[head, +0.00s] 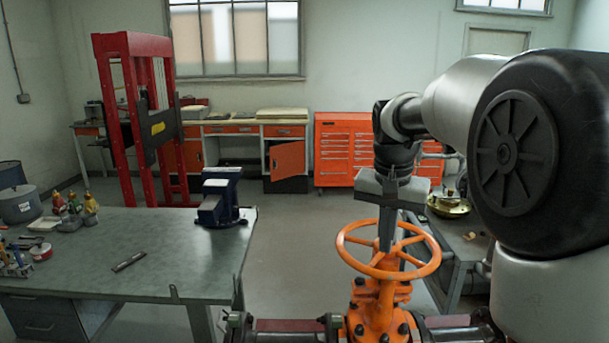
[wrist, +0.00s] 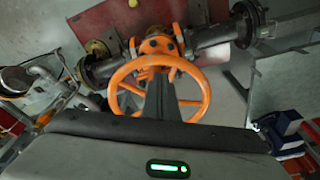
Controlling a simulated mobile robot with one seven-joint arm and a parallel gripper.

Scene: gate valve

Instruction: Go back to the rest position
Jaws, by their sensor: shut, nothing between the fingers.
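The orange gate valve (head: 378,305) stands in the lower middle of the head view, with pipes on both sides. Its orange handwheel (head: 347,257) lies on top, and the wheel also shows in the wrist view (wrist: 205,92). My gripper (head: 386,243) points down over the wheel, its fingers shut together with nothing between them. In the wrist view the fingers (wrist: 159,82) overlap the middle of the wheel and hide part of its hub. I cannot tell whether the fingertips touch the wheel or hang just above it.
A grey workbench (head: 170,255) with a blue vise (head: 220,200) is at left. A red press frame (head: 105,120) and an orange tool cabinet (head: 335,150) stand behind. Another table with a brass part (head: 448,205) is right of the valve. Floor between is clear.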

